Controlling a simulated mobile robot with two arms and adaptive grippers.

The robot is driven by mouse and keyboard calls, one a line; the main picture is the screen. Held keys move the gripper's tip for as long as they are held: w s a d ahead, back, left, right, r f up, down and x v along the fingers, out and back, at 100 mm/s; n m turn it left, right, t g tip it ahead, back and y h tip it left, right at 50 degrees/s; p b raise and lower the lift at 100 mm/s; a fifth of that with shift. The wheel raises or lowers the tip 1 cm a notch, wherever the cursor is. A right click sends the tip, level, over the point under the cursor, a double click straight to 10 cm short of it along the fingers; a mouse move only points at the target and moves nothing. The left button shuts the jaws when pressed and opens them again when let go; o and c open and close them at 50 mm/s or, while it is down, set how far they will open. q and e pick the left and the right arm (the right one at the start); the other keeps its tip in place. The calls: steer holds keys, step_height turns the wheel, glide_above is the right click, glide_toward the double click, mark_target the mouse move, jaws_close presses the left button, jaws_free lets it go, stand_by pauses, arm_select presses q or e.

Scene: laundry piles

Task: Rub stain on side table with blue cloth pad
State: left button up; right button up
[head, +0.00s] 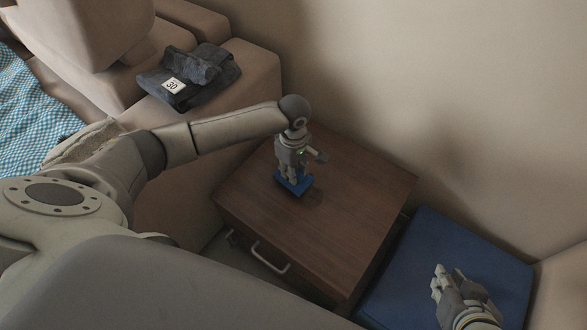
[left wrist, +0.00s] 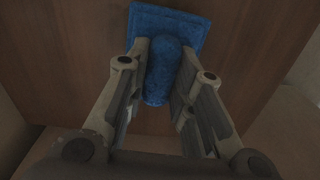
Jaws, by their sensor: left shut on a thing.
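The blue cloth pad (head: 298,186) is on the brown wooden side table (head: 345,215), near its back left part. In the left wrist view the pad (left wrist: 180,22) has a flat square base and a rounded blue grip, which is between my fingers. My left gripper (head: 292,172) is shut on that grip from above; it also shows in the left wrist view (left wrist: 160,75). A faint dark patch (head: 319,197) is on the tabletop just right of the pad; I cannot tell whether it is stain or shadow. My right gripper (head: 447,276) looks open and empty, right of the table.
A blue cushioned block (head: 425,255) stands right of the table, below my right gripper. A beige sofa (head: 240,85) is at the left, with folded dark clothes (head: 205,70) tagged 30. A wall rises behind the table. The table's front and right top are clear.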

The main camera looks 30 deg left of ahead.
arm_select(q)
steer(key=shift+f, duration=0.95)
